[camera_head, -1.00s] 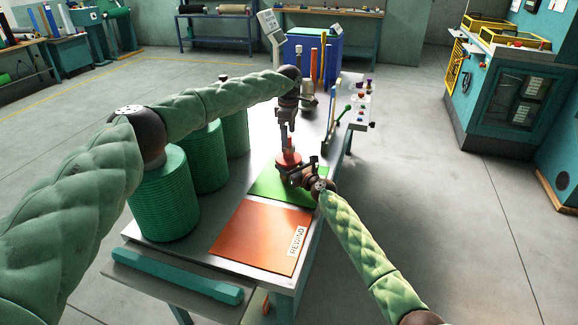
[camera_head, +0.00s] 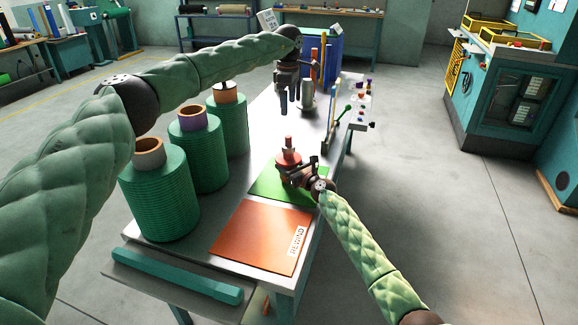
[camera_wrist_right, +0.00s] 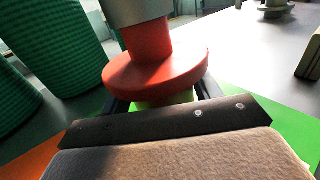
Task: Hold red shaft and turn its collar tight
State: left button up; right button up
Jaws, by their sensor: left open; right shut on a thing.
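The red shaft (camera_head: 288,159) stands upright over the green mat, with a wide red flange. It fills the top middle of the right wrist view (camera_wrist_right: 155,68). A grey collar (camera_wrist_right: 138,11) sits around the shaft above the flange; whether it is tight cannot be told. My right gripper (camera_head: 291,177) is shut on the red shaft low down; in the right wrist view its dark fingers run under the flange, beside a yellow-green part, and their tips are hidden. My left gripper (camera_head: 283,110) is open and empty, pointing down, above and apart from the shaft.
The green mat (camera_head: 262,184) and orange REWIND mat (camera_head: 250,235) lie on the grey bench. Several green rolls (camera_head: 160,195) stand along its left side. Upright rods and a green-handled lever (camera_head: 341,115) stand behind at right. A teal bar (camera_head: 175,275) lies in front.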

jog(key=o, duration=1.4)
jog(key=shift+c, duration=0.2)
jog(key=v, duration=1.2)
jog(key=shift+d, duration=0.1)
